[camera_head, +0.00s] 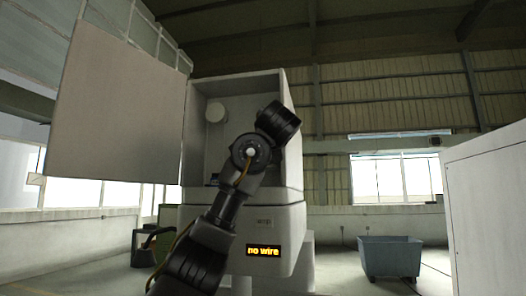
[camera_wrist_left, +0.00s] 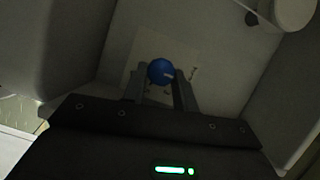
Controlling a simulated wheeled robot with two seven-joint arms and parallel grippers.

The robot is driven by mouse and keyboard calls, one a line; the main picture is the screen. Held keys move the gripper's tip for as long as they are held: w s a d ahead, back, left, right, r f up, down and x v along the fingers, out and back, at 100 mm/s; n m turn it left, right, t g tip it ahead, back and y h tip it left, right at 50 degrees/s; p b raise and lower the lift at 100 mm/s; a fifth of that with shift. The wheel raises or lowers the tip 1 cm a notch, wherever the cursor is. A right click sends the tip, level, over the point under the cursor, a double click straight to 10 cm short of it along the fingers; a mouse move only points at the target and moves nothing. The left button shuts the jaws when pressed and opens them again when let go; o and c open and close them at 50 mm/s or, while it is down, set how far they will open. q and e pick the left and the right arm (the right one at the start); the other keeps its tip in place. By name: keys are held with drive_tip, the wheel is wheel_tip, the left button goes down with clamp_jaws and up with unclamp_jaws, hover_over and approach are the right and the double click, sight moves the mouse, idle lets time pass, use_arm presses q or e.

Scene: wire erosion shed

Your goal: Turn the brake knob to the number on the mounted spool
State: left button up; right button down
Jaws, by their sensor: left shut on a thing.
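The blue round brake knob (camera_wrist_left: 160,71) with a small pale mark sits on a light plate (camera_wrist_left: 142,49) in the left wrist view. Dark markings on the plate are too small to read. My left gripper (camera_wrist_left: 159,82) is shut on the knob, one finger on each side. In the head view my arm reaches into the open machine cabinet (camera_head: 289,102) and hides the knob. My right gripper is out of view.
The cabinet's large grey door (camera_head: 115,110) stands open at left. Cabinet walls enclose the gripper. A display reading "no wire" (camera_head: 263,251) is on the machine's front. A blue-grey cart (camera_head: 390,258) and a white cabinet (camera_head: 490,205) stand at right, with floor between.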

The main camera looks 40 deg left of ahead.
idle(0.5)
use_arm(q)
drive_tip(key=o, duration=1)
drive_tip(key=shift+c, duration=0.2)
drive_tip(key=b+v, duration=0.5)
drive_tip(key=v, duration=0.5)
drive_tip(key=shift+s+d+b, duration=0.25)
drive_tip(key=shift+s+b, duration=0.05)
